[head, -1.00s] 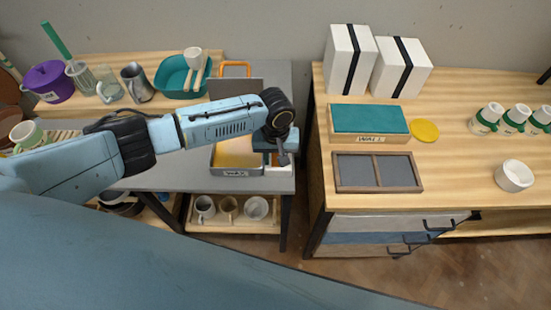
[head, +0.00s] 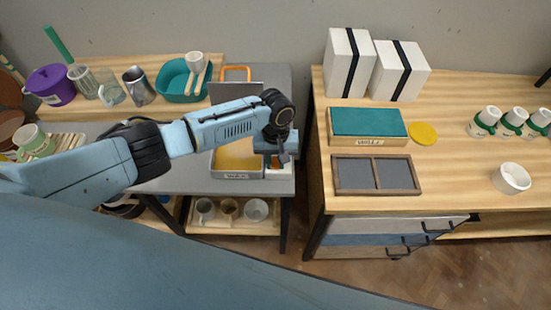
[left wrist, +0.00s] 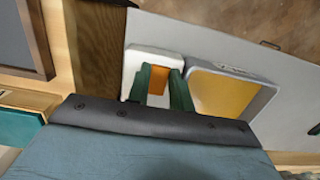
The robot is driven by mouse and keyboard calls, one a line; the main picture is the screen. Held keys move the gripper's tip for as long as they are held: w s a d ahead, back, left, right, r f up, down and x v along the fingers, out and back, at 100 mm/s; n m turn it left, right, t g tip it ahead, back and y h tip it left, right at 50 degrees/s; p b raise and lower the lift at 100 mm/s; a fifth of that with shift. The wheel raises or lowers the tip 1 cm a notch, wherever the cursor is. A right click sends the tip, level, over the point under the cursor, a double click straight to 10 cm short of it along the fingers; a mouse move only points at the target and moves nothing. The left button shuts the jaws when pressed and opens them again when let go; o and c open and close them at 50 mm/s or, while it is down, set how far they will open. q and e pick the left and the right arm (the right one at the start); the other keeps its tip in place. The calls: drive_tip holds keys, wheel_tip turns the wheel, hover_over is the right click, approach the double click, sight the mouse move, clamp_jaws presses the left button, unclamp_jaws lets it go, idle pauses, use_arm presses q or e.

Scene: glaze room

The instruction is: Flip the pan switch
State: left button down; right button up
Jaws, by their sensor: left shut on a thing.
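The pan (head: 237,175) is a grey, labelled tray with yellow-orange contents on the grey bench; it also shows in the left wrist view (left wrist: 235,75). Beside it is a white switch box (left wrist: 135,62) with an orange switch (left wrist: 158,80). My left gripper (head: 284,158) is over the box at the pan's right side in the head view and hides most of the box. In the left wrist view its green fingers (left wrist: 161,88) straddle the orange switch and are shut on it. The lower part of the switch is hidden. My right gripper is not in view.
A grey panel (head: 235,93) stands behind the pan. A teal basin (head: 178,84) and metal jug (head: 138,85) stand at the back left. Across a gap, the right wooden table holds a teal-topped box (head: 368,122) and a dark two-part tray (head: 350,173). Mugs sit below the bench.

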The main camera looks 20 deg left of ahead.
use_arm(q)
drive_tip(key=shift+w+g+b, duration=0.25)
drive_tip(key=shift+g+b, duration=0.05)
drive_tip(key=shift+g, duration=0.3)
drive_tip(key=shift+r+g+h+b, duration=0.1)
drive_tip(key=shift+g+h+b, duration=0.2)
drive_tip(key=shift+g+b, duration=0.1)
drive_tip(key=shift+a, duration=0.1)
drive_tip(key=c, duration=1.5)
unclamp_jaws()
drive_tip(key=p+v, duration=0.1)
drive_tip(key=v, duration=1.2)
drive_tip(key=shift+w+r, duration=0.1)
drive_tip(key=shift+r, duration=0.15)
drive_tip(key=shift+f, duration=0.1)
